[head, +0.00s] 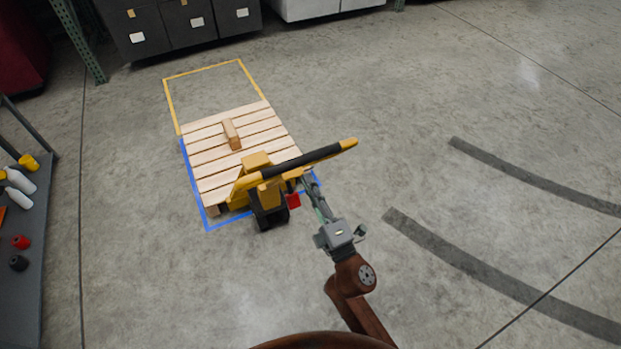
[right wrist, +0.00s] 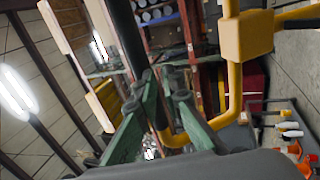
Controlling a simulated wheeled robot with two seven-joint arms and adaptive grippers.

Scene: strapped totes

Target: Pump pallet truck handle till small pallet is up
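The pallet truck's handle (head: 312,160) is a yellow loop with a black grip bar. It stands above the truck's dark base (head: 268,208) at the near end of the small wooden pallet (head: 208,158). The pallet lies low over the blue floor outline; any gap beneath it is too small to judge. My right gripper (head: 308,184) is just below the bar's right half. In the right wrist view, its green fingers (right wrist: 165,82) are parted, and the black bar (right wrist: 130,45) passes behind the left finger and shows between them. A firm hold is not visible. My left gripper is out of view.
A wooden block (head: 232,134) sits on the pallet. A yellow floor outline (head: 204,69) lies beyond. Dark bins (head: 190,28) stand at the back. A shelf (head: 32,270) with bottles is at left. The floor at right is clear, with dark curved stripes.

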